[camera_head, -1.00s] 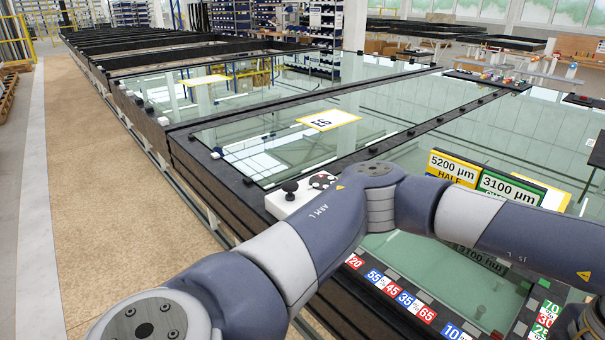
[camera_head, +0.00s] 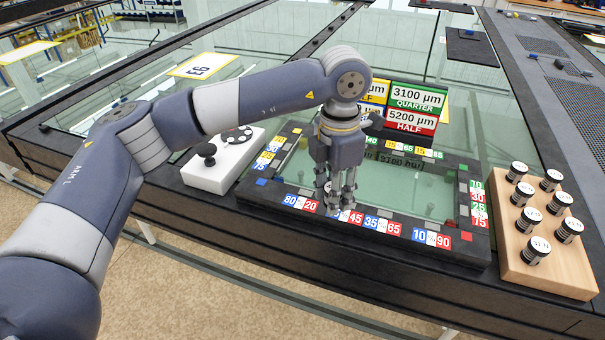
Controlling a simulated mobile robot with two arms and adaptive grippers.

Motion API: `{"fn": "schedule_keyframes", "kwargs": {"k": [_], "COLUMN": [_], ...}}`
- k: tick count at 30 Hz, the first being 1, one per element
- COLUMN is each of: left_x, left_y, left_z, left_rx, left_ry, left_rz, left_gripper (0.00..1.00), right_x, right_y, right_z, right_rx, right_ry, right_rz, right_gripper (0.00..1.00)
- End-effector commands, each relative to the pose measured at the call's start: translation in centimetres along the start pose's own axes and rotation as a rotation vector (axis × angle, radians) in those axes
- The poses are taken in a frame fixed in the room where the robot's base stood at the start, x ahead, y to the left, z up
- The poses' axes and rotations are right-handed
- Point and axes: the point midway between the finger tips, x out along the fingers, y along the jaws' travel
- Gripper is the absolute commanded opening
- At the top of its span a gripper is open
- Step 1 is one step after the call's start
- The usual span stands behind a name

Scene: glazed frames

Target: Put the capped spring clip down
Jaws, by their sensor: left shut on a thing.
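My left gripper (camera_head: 340,196) points down over the front edge of a frame with a dark rim (camera_head: 437,222) carrying red, blue and green number labels. Its fingers are closed together on something small. The capped spring clip is not clearly visible; the fingers hide most of what they hold. A small pale round bit shows at the fingertips, close to the labelled rim. I cannot tell whether it touches the rim. My right gripper is not in view.
A wooden block (camera_head: 513,272) with several black-and-white capped cylinders stands at the right. A white box with a black knob (camera_head: 207,175) sits left of the frame. Signs (camera_head: 418,98) stand behind the gripper. Greenish glass inside the frame is mostly clear.

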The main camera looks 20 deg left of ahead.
Motion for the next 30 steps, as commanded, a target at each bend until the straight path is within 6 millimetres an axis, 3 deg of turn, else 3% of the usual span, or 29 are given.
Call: {"fn": "schedule_keyframes", "kwargs": {"k": [1, 6, 10, 17, 24, 30], "left_x": [-0.3, 0.1, 0.5, 0.7, 4.0, 4.5], "left_y": [1.5, 5.8, 8.1, 10.2, 10.0, 10.0], "left_z": [-0.1, -0.2, -0.3, -0.4, -0.4, -0.3], "left_rx": [-0.009, -0.006, -0.004, -0.004, 0.001, 0.001], "left_ry": [0.004, 0.002, 0.002, 0.002, 0.001, 0.0], "left_rz": [-0.001, 0.0, -0.001, 0.001, 0.0, 0.0], "left_gripper": [0.07, 0.07, 0.07, 0.07, 0.08, 0.08], "right_x": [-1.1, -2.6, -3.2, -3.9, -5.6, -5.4], "right_y": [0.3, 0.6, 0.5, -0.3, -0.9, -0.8], "right_z": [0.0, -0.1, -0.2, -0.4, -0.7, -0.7], "right_rx": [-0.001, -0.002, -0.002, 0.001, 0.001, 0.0], "right_ry": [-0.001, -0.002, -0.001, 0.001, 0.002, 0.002], "right_rz": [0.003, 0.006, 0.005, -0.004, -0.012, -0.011], "right_gripper": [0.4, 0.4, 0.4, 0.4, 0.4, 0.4]}}
